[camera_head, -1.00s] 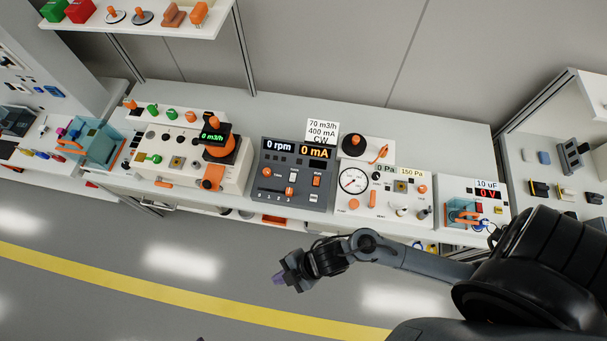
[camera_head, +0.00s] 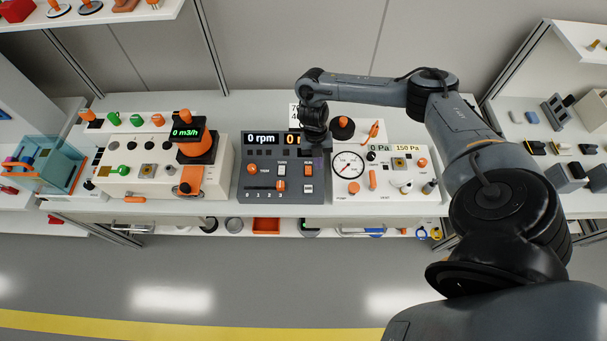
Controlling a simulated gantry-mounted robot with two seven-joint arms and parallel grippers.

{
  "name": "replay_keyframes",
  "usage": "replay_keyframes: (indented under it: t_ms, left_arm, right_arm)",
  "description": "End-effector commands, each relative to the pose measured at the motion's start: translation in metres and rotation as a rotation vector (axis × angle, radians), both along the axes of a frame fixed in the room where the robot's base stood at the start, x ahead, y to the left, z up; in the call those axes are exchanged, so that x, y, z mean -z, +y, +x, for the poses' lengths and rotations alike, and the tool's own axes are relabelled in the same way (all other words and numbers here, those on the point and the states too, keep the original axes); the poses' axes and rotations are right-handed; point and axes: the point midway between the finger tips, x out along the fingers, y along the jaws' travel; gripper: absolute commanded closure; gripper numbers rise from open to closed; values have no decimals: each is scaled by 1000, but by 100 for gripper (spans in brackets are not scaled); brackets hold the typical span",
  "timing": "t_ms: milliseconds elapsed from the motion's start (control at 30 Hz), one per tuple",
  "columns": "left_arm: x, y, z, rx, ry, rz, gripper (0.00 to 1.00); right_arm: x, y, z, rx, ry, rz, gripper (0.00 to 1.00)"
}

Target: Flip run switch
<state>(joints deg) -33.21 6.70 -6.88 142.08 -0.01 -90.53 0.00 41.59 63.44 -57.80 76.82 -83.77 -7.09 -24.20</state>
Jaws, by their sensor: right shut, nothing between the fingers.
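The dark grey control panel (camera_head: 262,192) stands on the bench in the middle, with a "0 rpm" display (camera_head: 262,139) and a second display partly hidden by my arm. An orange slider handle (camera_head: 281,185) is below. The labels are too small to tell which is the run switch. My right gripper (camera_head: 318,164) is shut and empty over the panel's right side; contact cannot be told. My left gripper is out of view.
A white unit with an orange-and-black device (camera_head: 197,148) stands close on the left. A white gauge panel (camera_head: 385,190) is close on the right. My right arm spans above the gauge panel. The floor in front is clear.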

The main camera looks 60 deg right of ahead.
Motion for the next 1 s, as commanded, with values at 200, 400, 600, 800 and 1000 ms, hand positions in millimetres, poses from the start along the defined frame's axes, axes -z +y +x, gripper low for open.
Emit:
replay_keyframes:
  t_ms: [200, 400, 600, 800, 1000]
  left_arm:
    - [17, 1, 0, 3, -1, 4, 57]
    - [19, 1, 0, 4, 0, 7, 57]
    - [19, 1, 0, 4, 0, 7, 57]
    - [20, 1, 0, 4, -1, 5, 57]
    - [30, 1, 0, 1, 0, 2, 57]
  right_arm:
    - [-30, -26, 40, 27, -106, -35, 100]
    - [-39, -26, 52, 28, -137, -35, 100]
    - [-40, -25, 53, 28, -139, -35, 100]
    - [-38, -25, 53, 28, -138, -34, 100]
    - [-19, -23, 51, 29, -136, -33, 100]
